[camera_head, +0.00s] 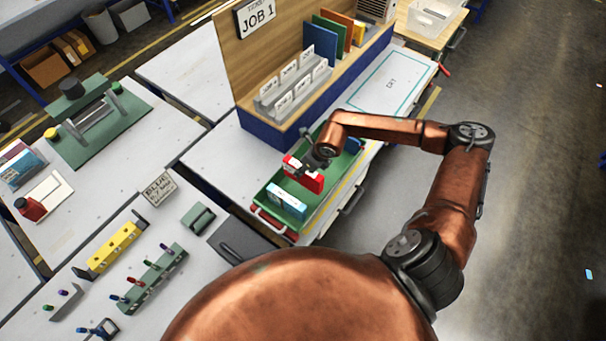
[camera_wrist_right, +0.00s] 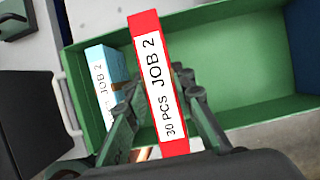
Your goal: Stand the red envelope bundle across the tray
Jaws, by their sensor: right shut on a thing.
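The red envelope bundle (camera_head: 303,178) is held in my right gripper (camera_head: 318,162) over the green tray (camera_head: 322,203). In the right wrist view the red bundle (camera_wrist_right: 160,80), labelled "30 PCS JOB 2", stands between the fingers of my right gripper (camera_wrist_right: 156,96), which are shut on it. Whether its lower edge touches the tray floor is hidden. A light blue bundle (camera_head: 287,201) stands in the tray's near end; it also shows left of the red one in the wrist view (camera_wrist_right: 105,80). My left gripper is not in view.
A dark blue item (camera_head: 353,146) is at the tray's far end; bare tray floor (camera_wrist_right: 245,85) lies between it and the red bundle. A wooden rack (camera_head: 262,60) with card holders and coloured folders stands behind the tray. A dark grey box (camera_head: 240,242) is near the tray's front left.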

